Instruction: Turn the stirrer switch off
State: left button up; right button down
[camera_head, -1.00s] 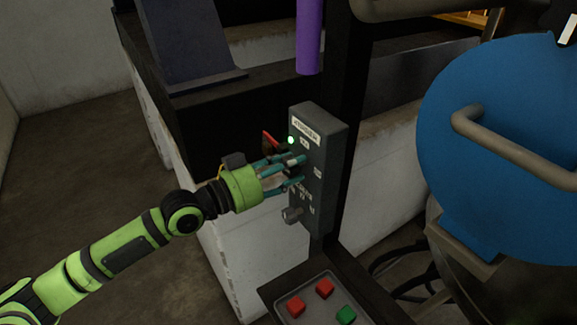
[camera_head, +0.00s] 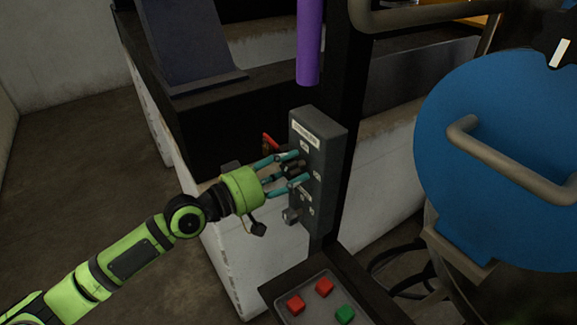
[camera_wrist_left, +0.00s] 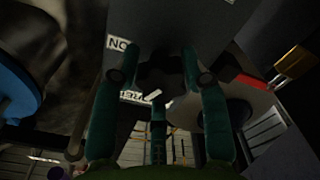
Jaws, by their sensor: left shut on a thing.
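The grey control box (camera_head: 326,150) stands on a dark post, with a white label near its top. My left gripper (camera_head: 293,168) reaches it from the left, its teal fingers closed around the dark stirrer switch (camera_head: 292,169) on the box's front face. The fingers mostly hide the switch. No lit green lamp shows on the box. My right gripper is not in view.
A red handle (camera_head: 270,141) is behind the fingers. A tray (camera_head: 322,312) with red and green blocks lies below. A purple pipe (camera_head: 308,45) hangs above, and a large blue vessel (camera_head: 500,150) stands right.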

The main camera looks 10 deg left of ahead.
pick_arm(q)
jog(key=n, duration=0.2)
jog(key=n+p, duration=0.1)
jog(key=n, duration=0.2)
jog(key=shift+s+d+f, duration=0.2)
jog(key=shift+f, duration=0.2)
dwell(0.4)
jog(key=o, duration=1.1)
jog(key=shift+o, duration=0.2)
jog(key=shift+d+r, duration=0.1)
jog(key=shift+r, duration=0.05)
jog(key=shift+r, duration=0.1)
jog(key=shift+s+a, duration=0.15)
jog(key=shift+a, duration=0.25)
jog(key=v, duration=1.1)
jog(key=shift+s, duration=0.2)
